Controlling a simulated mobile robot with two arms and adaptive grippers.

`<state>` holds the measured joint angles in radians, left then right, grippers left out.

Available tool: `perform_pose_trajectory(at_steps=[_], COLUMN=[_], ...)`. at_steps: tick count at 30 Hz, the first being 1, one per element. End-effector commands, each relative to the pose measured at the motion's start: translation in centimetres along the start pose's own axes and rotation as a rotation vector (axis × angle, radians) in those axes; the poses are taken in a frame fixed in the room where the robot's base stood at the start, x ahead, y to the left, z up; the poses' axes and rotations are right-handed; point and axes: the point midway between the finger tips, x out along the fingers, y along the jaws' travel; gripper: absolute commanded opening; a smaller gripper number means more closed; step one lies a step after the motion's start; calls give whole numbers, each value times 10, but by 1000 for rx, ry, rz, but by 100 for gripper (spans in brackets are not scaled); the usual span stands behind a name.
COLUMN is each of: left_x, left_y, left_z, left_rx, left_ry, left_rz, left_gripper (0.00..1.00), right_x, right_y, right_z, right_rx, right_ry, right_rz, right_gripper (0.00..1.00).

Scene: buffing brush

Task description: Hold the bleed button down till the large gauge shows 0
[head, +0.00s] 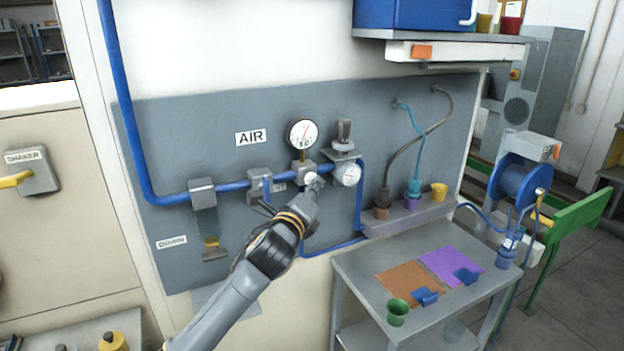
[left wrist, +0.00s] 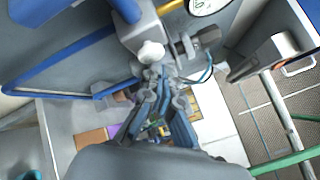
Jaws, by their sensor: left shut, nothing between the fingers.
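The large gauge (head: 302,134) has a white round face and stands on a stem above the blue air pipe on the grey panel. Its small digits are too blurred to read surely, but they do not look like plain 0. A white knob-like button (left wrist: 152,51) sits on the grey block below it. My left gripper (head: 313,185) is shut and empty, with its fingertips at the button. In the left wrist view the fingertips (left wrist: 157,72) lie just beside the button; I cannot tell whether they touch or press it. The right gripper is not in view.
A smaller gauge (head: 347,174) on the regulator is close right of my gripper. A grey cart (head: 360,262) with mats and cups stands below right. A shelf (head: 445,37) overhangs above.

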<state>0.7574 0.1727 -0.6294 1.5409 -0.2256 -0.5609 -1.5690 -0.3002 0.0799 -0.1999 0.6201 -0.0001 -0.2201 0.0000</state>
Motion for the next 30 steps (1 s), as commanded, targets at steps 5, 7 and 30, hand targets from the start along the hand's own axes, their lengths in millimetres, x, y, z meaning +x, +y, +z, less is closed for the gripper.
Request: perform_pose_trajectory(at_steps=[5,7,30], left_x=[0,0,6], left_y=[0,0,5], left_z=[0,0,4], left_rx=[0,0,1], left_ry=[0,0,0], left_rz=[0,0,1], left_gripper=[0,0,0], right_x=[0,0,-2], right_y=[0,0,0], right_z=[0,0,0], right_rx=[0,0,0], right_ry=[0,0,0], right_rz=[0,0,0], right_gripper=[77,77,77])
